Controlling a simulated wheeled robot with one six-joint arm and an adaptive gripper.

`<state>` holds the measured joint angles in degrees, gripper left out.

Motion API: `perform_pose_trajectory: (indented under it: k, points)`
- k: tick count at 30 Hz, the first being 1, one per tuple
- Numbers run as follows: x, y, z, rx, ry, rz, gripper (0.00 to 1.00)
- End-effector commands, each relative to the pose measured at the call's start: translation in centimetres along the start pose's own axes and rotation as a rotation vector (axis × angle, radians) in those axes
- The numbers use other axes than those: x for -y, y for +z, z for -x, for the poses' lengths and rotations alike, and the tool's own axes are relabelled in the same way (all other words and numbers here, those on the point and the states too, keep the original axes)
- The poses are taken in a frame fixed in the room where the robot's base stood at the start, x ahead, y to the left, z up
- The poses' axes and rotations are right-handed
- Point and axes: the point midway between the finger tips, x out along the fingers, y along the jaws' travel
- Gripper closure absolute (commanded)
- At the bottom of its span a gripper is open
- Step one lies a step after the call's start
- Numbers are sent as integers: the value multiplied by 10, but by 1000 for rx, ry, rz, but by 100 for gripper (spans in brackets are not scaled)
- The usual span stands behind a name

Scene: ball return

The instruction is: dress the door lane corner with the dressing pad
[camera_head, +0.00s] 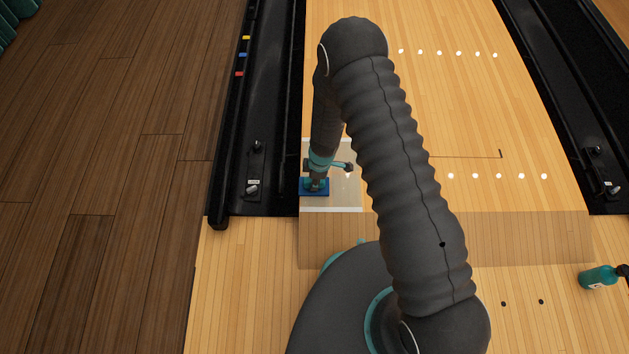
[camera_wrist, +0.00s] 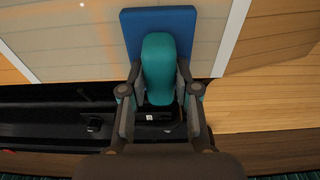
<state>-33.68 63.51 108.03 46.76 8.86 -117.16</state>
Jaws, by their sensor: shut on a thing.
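The dressing pad is a flat blue block (camera_wrist: 160,24) with a teal handle (camera_wrist: 158,62). My gripper (camera_wrist: 158,92) is shut on the handle, one finger on each side. In the head view the blue pad (camera_head: 314,193) shows below my gripper (camera_head: 316,181), at the left edge of the lane. The door lane corner appears as a pale, glossy rectangle (camera_head: 345,196) on the wood; the pad is over its lower left part. I cannot tell whether the pad touches the surface. My arm hides some of the rectangle's right side.
A black gutter (camera_head: 270,110) with small fittings runs along the lane's left side, beside the pad. Another gutter (camera_head: 560,70) lies at the right. A teal bottle (camera_head: 598,277) lies at the lower right. The light wood lane (camera_head: 470,110) is clear right of my arm.

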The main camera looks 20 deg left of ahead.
Motion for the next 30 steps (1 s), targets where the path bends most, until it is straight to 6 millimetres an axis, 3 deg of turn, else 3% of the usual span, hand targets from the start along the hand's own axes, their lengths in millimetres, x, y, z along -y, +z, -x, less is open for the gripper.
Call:
perform_pose_trajectory:
  k: [16,25,30]
  points:
    - [-52,0,-2,-2,2,0,97]
    - [-66,1,-5,-1,0,0,97]
    - [-84,1,-5,0,2,0,97]
